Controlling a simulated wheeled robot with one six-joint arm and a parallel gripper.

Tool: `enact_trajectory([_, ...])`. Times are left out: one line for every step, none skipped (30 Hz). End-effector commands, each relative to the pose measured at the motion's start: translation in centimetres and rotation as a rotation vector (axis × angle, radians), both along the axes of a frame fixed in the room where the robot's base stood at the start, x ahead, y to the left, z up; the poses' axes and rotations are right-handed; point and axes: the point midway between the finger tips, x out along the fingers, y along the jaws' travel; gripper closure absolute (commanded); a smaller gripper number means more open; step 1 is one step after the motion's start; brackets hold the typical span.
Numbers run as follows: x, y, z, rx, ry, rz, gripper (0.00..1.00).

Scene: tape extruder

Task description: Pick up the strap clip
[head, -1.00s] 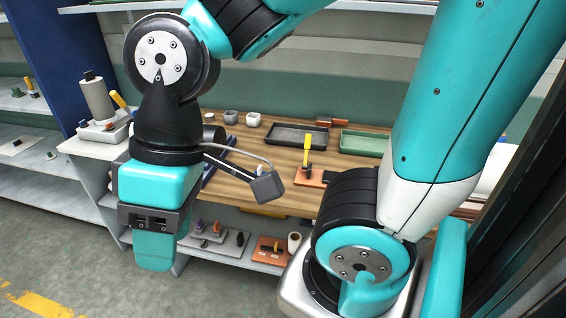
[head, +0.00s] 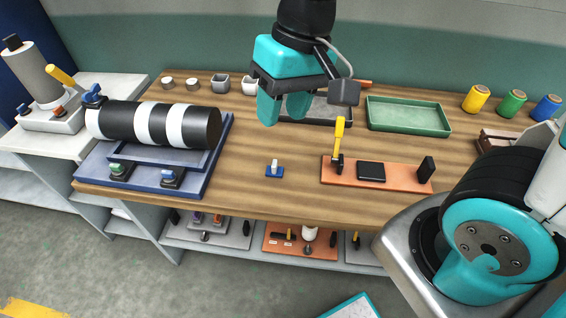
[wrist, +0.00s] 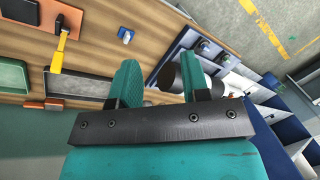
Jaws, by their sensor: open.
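What looks like the strap clip (head: 275,170), a small blue base with a pale upright part, stands alone on the wooden table in front of my gripper. It also shows in the wrist view (wrist: 126,35), beyond the fingertips. My gripper (head: 282,108) is open and empty above the back half of the table, apart from the clip. Its two teal fingers also show in the wrist view (wrist: 160,75), with nothing between them.
A black-and-white banded roll (head: 160,124) lies over a blue stand (head: 185,185) with small clamps at left. An orange board (head: 400,177) with a yellow-handled tool (head: 339,135) is at right. A green tray (head: 408,116) is behind it. Table around the clip is clear.

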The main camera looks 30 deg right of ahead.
Motion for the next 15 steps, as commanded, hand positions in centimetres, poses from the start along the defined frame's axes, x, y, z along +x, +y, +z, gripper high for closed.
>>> enact_trajectory([2.6, -0.5, -1.9, -0.039, 0.034, -0.123, 0.57])
enact_trajectory([4.0, -0.9, -2.7, -0.062, 0.048, -0.2, 0.57])
enact_trajectory([5.7, -1.3, -3.9, -0.09, 0.064, -0.298, 0.57])
enact_trajectory([6.8, -1.7, -4.7, -0.111, 0.075, -0.368, 0.57])
enact_trajectory([7.9, -2.1, -5.5, -0.131, 0.083, -0.433, 0.57])
enact_trajectory([9.1, -2.5, -6.5, -0.153, 0.09, -0.51, 0.57])
enact_trajectory([9.9, -2.8, -7.1, -0.168, 0.094, -0.561, 0.57])
enact_trajectory([10.6, -3.0, -7.7, -0.181, 0.099, -0.606, 0.57])
enact_trajectory([11.3, -3.3, -8.4, -0.196, 0.101, -0.657, 0.57])
enact_trajectory([11.7, -3.4, -8.8, -0.205, 0.103, -0.685, 0.57])
enact_trajectory([12.1, -3.6, -9.2, -0.211, 0.103, -0.71, 0.57])
enact_trajectory([12.3, -3.7, -9.7, -0.218, 0.105, -0.732, 0.57])
enact_trajectory([12.5, -3.7, -10.1, -0.22, 0.105, -0.743, 0.57])
enact_trajectory([12.5, -3.8, -10.5, -0.223, 0.107, -0.749, 0.57])
enact_trajectory([12.6, -3.8, -11.2, -0.225, 0.108, -0.752, 0.57])
